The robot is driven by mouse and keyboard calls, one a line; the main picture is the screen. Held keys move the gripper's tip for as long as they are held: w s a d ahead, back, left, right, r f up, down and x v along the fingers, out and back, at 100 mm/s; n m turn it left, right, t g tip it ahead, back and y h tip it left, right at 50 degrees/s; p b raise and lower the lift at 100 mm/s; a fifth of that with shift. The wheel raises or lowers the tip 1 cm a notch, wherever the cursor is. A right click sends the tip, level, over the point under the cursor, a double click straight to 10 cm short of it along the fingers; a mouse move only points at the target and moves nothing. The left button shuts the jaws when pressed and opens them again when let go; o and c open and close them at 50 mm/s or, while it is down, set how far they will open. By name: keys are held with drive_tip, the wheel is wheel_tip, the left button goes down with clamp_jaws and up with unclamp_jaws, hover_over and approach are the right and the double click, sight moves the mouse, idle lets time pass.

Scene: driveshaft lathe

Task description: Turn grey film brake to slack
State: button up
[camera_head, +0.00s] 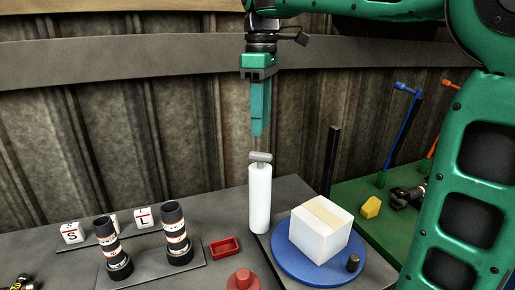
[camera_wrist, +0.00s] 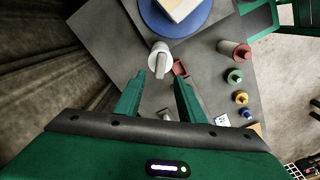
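The grey film brake (camera_head: 260,157) is a short bar handle on top of an upright white film roll (camera_head: 260,200). In the head view the bar lies roughly left to right. In the wrist view the brake (camera_wrist: 160,65) shows as a grey bar on the white roll's end (camera_wrist: 153,47), just beyond my fingertips. My gripper (camera_head: 257,134) points down above the brake, with a small gap between fingertips and bar. In the wrist view my gripper (camera_wrist: 159,79) has its two fingers wide apart with nothing between them. No mark for slack is readable on the brake.
A blue turntable (camera_head: 318,270) bearing a white box (camera_head: 320,232) stands close right of the roll. A red tray (camera_head: 225,248) and two dark banded cylinders (camera_head: 176,236) stand left. S (camera_head: 72,233) and L (camera_head: 144,219) cards stand behind. A corrugated wall rises behind the table.

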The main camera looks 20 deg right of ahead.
sight(260, 153)
drive_tip(key=shift+w+a+f, duration=0.1)
drive_tip(key=shift+f, duration=1)
drive_tip(key=shift+f, duration=2.7)
clamp_jaws()
